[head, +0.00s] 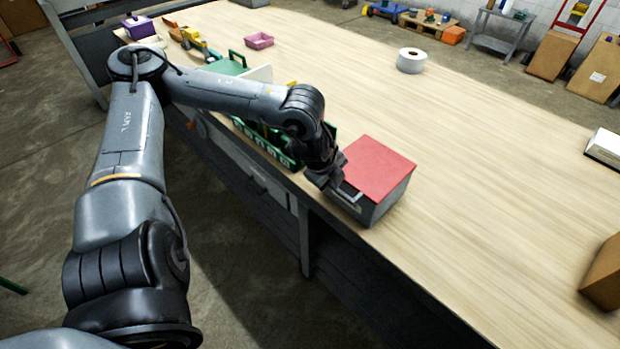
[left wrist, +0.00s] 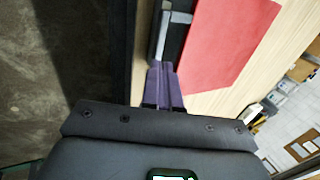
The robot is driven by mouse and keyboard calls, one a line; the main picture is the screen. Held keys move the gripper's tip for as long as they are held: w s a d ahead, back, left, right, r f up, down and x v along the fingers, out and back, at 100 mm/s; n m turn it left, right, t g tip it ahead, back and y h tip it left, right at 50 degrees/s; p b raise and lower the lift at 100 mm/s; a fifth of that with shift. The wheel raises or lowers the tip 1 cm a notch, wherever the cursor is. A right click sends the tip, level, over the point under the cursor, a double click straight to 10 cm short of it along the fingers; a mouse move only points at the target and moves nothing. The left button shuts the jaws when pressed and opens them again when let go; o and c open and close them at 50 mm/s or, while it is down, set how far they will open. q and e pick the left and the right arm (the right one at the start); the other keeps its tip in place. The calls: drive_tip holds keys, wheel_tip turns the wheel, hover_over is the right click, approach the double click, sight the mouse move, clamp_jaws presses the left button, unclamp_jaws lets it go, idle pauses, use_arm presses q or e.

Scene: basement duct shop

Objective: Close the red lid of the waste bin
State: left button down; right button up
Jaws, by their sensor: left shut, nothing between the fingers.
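The waste bin (head: 377,203) is a grey box at the front edge of the wooden table. Its red lid (head: 379,167) lies flat across the top and looks down; I cannot tell whether a small gap is left. The red lid also shows in the left wrist view (left wrist: 228,40). My left gripper (head: 345,192) is at the bin's near left side, by its front edge. In the left wrist view its purple fingers (left wrist: 165,85) are together and empty, close to the grey handle-like part beside the lid; contact is unclear. My right gripper is in neither view.
A green basket (head: 270,140) stands left of the bin, partly behind my left arm. A white roll (head: 411,60), a pink tray (head: 259,41) and toy vehicles (head: 194,40) are farther back. A cardboard box (head: 603,275) is at the right. The table's middle is clear.

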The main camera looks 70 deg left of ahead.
use_arm(q)
drive_tip(key=s+d+r+p, duration=0.2)
drive_tip(key=s+d+r, duration=0.1)
drive_tip(key=s, duration=0.4)
drive_tip(key=s+d+f+g+h, duration=0.1)
drive_tip(key=s+d+f+h, duration=0.2)
drive_tip(key=d+f, duration=0.5)
drive_tip(key=s+d+f+g+h, duration=0.2)
drive_tip(key=s+d+f+h, duration=0.15)
drive_tip(key=d, duration=0.85)
drive_tip(key=w+d+r+n+t+h, duration=0.1)
drive_tip(key=w+d+n+t+h, duration=0.15)
drive_tip(key=d, duration=0.55)
drive_tip(key=w+d+r+n+t+h, duration=0.1)
drive_tip(key=w+d+n+t, duration=0.2)
drive_tip(key=d, duration=0.6)
drive_tip(key=w+a+f+n+t+y, duration=0.2)
drive_tip(key=a+f+n+y, duration=0.1)
drive_tip(key=a+n+y, duration=0.3)
drive_tip(key=s+a+f+g+y, duration=0.2)
drive_tip(key=s+a+f+g, duration=0.2)
drive_tip(key=s+a+g, duration=0.3)
wheel_tip(320, 180, up, 32)
drive_tip(key=w+t+p, duration=0.1)
drive_tip(key=p, duration=3.1)
drive_tip(key=shift+w+a+t, duration=0.2)
drive_tip(key=shift+a+t, duration=0.15)
drive_tip(key=shift+a, duration=0.1)
